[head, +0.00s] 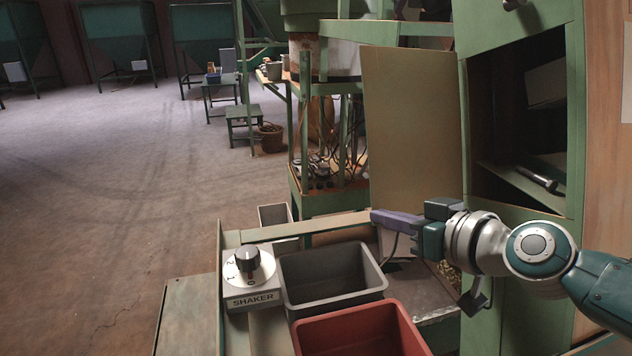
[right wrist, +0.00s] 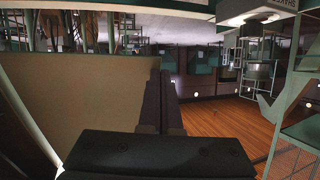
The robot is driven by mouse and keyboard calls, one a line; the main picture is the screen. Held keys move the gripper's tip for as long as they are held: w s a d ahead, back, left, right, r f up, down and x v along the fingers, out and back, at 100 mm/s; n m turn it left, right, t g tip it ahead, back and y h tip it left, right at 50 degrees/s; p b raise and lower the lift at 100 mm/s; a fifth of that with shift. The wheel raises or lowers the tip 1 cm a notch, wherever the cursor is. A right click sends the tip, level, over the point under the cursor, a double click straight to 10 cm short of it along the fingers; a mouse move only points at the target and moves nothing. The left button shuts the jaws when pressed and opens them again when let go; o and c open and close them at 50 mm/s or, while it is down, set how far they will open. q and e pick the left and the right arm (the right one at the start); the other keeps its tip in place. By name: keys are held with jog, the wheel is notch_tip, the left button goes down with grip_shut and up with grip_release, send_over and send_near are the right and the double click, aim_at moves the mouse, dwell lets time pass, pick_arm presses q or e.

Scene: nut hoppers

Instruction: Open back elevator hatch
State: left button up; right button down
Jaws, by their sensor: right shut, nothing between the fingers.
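A flat beige hatch panel (head: 415,130) stands swung out from the green elevator housing (head: 515,35). The dark opening (head: 520,120) beside it is exposed, with a metal cylinder inside. My right gripper (head: 374,216) is shut and empty, at the lower part of the panel near its free left edge. In the right wrist view, the panel (right wrist: 75,105) fills the left side and the shut fingers (right wrist: 168,75) stand alongside its edge. I cannot tell whether they touch it. My left gripper is in neither view.
A grey bin (head: 330,270) and a red bin (head: 360,330) stand below my right arm. A shaker switch box (head: 250,280) with a black knob is left of them. A green machine frame (head: 325,195) stands behind. The floor (head: 110,180) at left is open.

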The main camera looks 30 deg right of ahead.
jog(key=b+x, duration=0.1)
jog(key=x, duration=0.2)
jog(key=shift+f+b, duration=0.2)
jog(key=shift+b, duration=0.2)
jog(key=shift+w+f, duration=0.1)
jog(key=shift+w, duration=0.45)
